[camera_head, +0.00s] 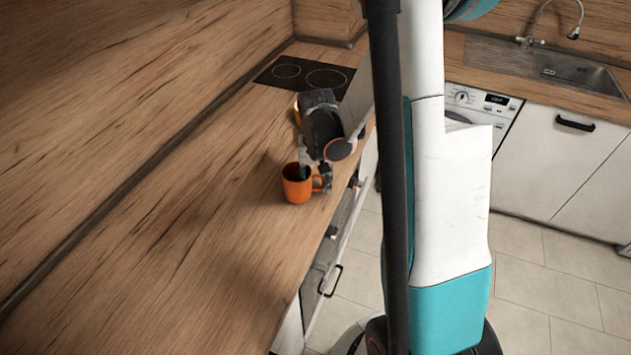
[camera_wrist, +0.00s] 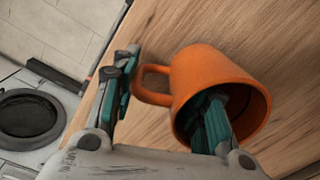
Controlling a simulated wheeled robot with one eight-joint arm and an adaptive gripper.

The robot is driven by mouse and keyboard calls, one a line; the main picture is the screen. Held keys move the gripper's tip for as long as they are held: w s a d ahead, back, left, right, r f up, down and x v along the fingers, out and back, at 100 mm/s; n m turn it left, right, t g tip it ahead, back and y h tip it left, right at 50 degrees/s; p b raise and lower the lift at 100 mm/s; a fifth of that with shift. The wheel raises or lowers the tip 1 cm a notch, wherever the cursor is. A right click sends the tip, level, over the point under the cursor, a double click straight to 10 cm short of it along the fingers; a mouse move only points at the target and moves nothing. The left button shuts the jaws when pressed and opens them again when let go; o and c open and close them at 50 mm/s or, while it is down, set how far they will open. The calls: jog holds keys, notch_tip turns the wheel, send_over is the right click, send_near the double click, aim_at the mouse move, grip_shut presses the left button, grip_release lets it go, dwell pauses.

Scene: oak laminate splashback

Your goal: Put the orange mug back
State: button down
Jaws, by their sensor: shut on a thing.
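The orange mug (camera_head: 297,187) is upright at the right part of the wooden countertop, near its front edge, with its handle to the right. It also shows large in the wrist view (camera_wrist: 220,82). My gripper (camera_head: 315,178) is above and around the mug's right wall. In the wrist view my gripper (camera_wrist: 165,115) has one finger inside the mug and the other outside, beside the handle, shut on the mug's wall and handle side. I cannot tell whether the mug's base touches the counter.
The wooden countertop (camera_head: 180,240) is bare to the left and front of the mug. A black hob (camera_head: 306,75) lies behind. A partly open drawer or door (camera_head: 330,265) is below the counter edge. A sink (camera_head: 560,68) and a washing machine (camera_head: 482,103) are at the right.

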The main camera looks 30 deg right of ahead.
jog(key=shift+f+b, duration=0.3)
jog(key=shift+f, duration=0.05)
jog(key=c, duration=0.9)
grip_release()
jog(key=shift+o, duration=0.2)
notch_tip(320, 180, up, 12)
jog(key=shift+r, duration=0.1)
jog(key=shift+w+d+r+n, duration=0.2)
jog(key=shift+r+n, duration=0.1)
jog(key=shift+n, duration=0.1)
jog(key=s+a+r+n+t+h+b, duration=0.1)
jog(key=s+a+r+n+t, duration=0.3)
jog(key=a+r+n, duration=0.45)
jog(key=s+a+f+m+t+y+b, duration=0.1)
jog(key=s+a+f+m+t+b, duration=0.1)
jog(key=s+a, duration=0.4)
jog(key=s+f+t+b, duration=0.1)
jog(key=s, duration=0.3)
jog(key=shift+a, duration=0.4)
